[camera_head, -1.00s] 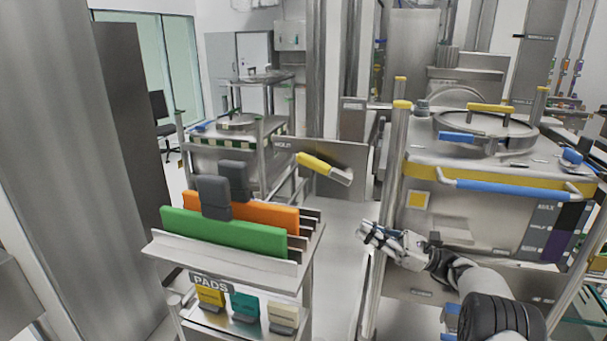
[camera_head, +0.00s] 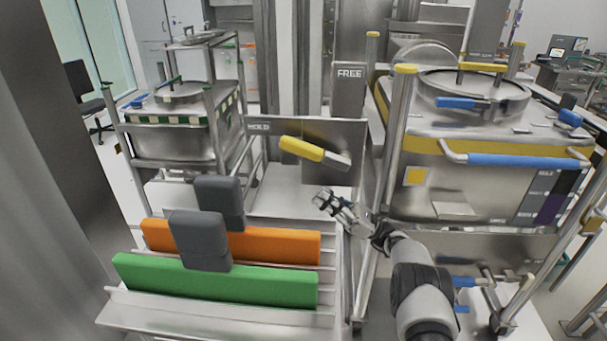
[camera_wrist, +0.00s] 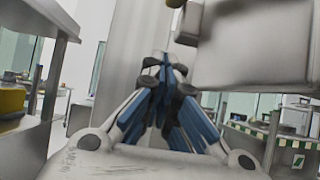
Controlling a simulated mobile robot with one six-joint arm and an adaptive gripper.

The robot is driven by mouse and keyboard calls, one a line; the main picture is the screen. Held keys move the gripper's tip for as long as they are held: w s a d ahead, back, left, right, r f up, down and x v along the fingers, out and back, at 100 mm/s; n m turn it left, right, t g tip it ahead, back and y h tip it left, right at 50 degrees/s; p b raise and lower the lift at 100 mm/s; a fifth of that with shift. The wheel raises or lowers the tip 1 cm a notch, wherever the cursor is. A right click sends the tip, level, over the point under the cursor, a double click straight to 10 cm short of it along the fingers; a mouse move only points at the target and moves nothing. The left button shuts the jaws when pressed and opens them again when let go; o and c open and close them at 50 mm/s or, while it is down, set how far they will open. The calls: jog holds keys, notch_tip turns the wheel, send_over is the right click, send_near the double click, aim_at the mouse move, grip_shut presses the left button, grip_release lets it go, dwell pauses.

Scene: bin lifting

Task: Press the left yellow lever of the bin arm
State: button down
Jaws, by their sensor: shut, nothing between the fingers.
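The yellow lever (camera_head: 301,149) has a grey metal end and sits tilted down to the right on a metal plate (camera_head: 345,128) left of the bin. My gripper (camera_head: 320,200) is below and slightly right of the lever, apart from it in the picture. In the wrist view my gripper (camera_wrist: 165,65) has its fingertips together with nothing between them. A small part of a yellow thing shows at the top edge of the wrist view; I cannot tell if it is the lever.
A large metal bin (camera_head: 430,180) with a blue handle (camera_head: 525,160) stands at the right. A rack with green (camera_head: 210,282) and orange (camera_head: 270,247) boards stands at the front left. A post (camera_head: 395,140) rises between the lever plate and the bin.

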aim_at(316, 151)
jog(key=a+r, duration=0.7)
jog(key=r, duration=0.2)
jog(key=shift+w+r, duration=0.15)
jog(key=shift+r, duration=0.05)
jog(key=shift+d, duration=0.1)
